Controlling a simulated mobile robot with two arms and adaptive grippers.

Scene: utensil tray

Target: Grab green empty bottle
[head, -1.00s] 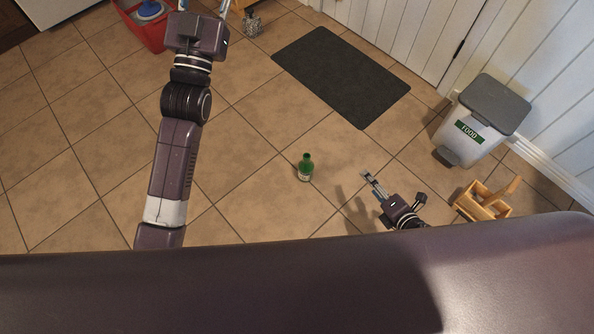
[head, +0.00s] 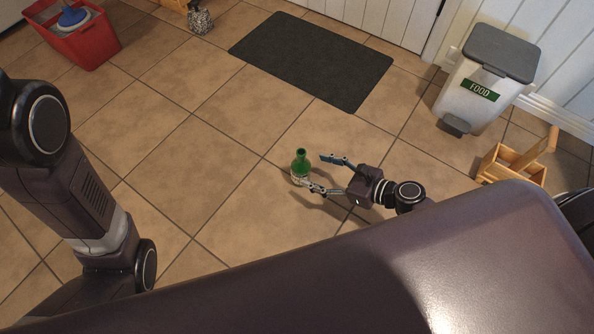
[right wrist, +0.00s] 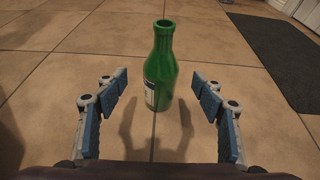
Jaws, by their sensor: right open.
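A green bottle (head: 300,162) with a pale label stands upright on the tiled floor, in the middle of the head view. It also shows in the right wrist view (right wrist: 162,70), upright, centred just beyond the fingertips, with its label on the left side. My right gripper (head: 314,172) is open and low near the floor, pointing left at the bottle. In the right wrist view its two blue-padded fingers (right wrist: 160,78) are spread on either side of the bottle's line, with nothing between them. My left arm shows at the left of the head view; its gripper is out of view.
A dark mat (head: 312,60) lies on the floor behind the bottle. A white food bin (head: 468,103) with a grey lid and a wooden carrier (head: 512,165) stand at the right. A red bucket (head: 85,45) stands at the far left. The tiles around the bottle are clear.

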